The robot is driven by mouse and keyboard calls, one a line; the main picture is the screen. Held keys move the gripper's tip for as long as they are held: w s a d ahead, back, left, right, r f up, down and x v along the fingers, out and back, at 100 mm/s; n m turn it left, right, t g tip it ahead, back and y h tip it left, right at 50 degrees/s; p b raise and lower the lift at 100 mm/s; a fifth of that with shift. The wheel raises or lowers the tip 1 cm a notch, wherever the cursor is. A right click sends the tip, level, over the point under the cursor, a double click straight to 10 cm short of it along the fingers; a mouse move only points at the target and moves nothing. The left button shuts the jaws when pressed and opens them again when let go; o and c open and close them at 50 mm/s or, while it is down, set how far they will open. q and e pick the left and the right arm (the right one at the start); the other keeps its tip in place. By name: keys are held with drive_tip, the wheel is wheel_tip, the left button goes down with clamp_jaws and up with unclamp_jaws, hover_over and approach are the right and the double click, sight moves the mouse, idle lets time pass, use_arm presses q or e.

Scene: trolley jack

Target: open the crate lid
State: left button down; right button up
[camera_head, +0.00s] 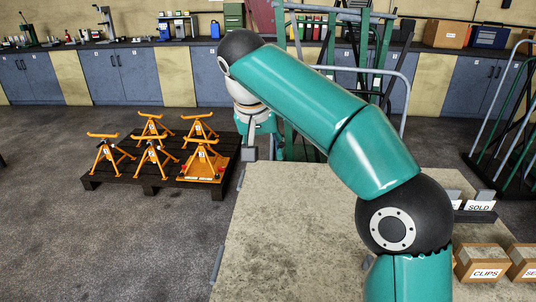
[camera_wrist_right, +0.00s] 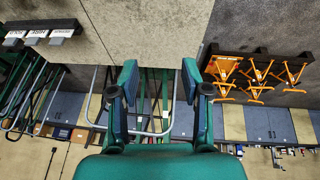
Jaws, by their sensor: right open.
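No crate with a lid can be made out in either view. My right arm reaches across the head view from the lower right to the upper left. My right gripper (camera_head: 250,150) is at the far left corner of the pale worktop (camera_head: 290,235), partly hidden by its own wrist. In the right wrist view my right gripper (camera_wrist_right: 158,85) is open, with a clear gap between its two fingers and nothing in it. The worktop edge (camera_wrist_right: 150,45) lies beyond the fingertips there. My left gripper is in neither view.
A dark pallet (camera_head: 165,175) with several orange stands is on the floor at the left. Small boxes, one marked CLIPS (camera_head: 481,262), and a SOLD sign (camera_head: 478,206) are at the worktop's right. Green racks (camera_head: 510,130) stand at the right. The worktop's middle is bare.

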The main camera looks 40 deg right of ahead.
drive_tip(key=shift+f, duration=0.2)
clamp_jaws()
idle(0.4)
unclamp_jaws()
drive_tip(key=shift+r, duration=0.1)
drive_tip(key=v, duration=0.7)
idle(0.4)
drive_tip(key=shift+r, duration=0.1)
